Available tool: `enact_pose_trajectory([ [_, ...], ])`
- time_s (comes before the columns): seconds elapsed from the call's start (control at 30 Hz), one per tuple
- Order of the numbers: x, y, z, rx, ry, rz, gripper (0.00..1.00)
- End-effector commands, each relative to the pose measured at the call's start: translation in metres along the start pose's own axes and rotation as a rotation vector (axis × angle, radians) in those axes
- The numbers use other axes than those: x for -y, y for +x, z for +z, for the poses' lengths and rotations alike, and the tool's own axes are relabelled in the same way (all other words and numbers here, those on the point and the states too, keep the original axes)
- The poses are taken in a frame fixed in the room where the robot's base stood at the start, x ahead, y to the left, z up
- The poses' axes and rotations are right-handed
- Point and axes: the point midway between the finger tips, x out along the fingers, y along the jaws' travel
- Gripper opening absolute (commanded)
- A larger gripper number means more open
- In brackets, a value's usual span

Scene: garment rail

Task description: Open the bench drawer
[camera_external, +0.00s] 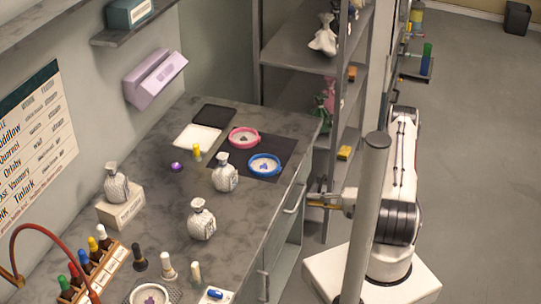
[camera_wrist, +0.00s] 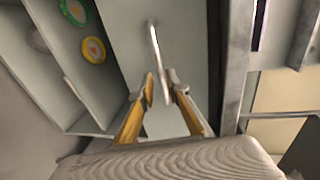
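The grey bench (camera_external: 262,225) has drawer fronts on its right side. A pale bar handle (camera_external: 293,199) is on the front near the top edge. The wrist view shows the handle (camera_wrist: 154,45) as a long thin bar on a pale grey panel (camera_wrist: 190,45). My gripper (camera_external: 312,201) is at the bench's right side, close to the handle. In the wrist view my gripper (camera_wrist: 161,90) has its two yellowish fingers apart, at either side of the handle's lower end. I cannot tell whether they touch it.
Left of the panel in the wrist view are open compartments with a green-rimmed round item (camera_wrist: 75,11) and a yellow one (camera_wrist: 94,50). Grey shelving (camera_external: 335,150) stands behind my gripper. A grey post (camera_external: 364,220) stands in front of my arm. Dishes and bottles crowd the benchtop.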

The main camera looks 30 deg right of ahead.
Motion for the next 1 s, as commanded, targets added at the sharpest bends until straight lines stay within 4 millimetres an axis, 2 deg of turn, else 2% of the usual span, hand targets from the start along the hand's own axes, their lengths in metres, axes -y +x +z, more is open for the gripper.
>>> enact_pose_trajectory([
  [0.5,0.000,0.049,0.001,0.002,-0.002,0.000,0.16],
  [0.7,0.000,0.059,0.001,0.001,-0.001,0.000,0.16],
  [1.0,0.000,0.061,0.000,0.000,0.000,0.000,0.16],
])
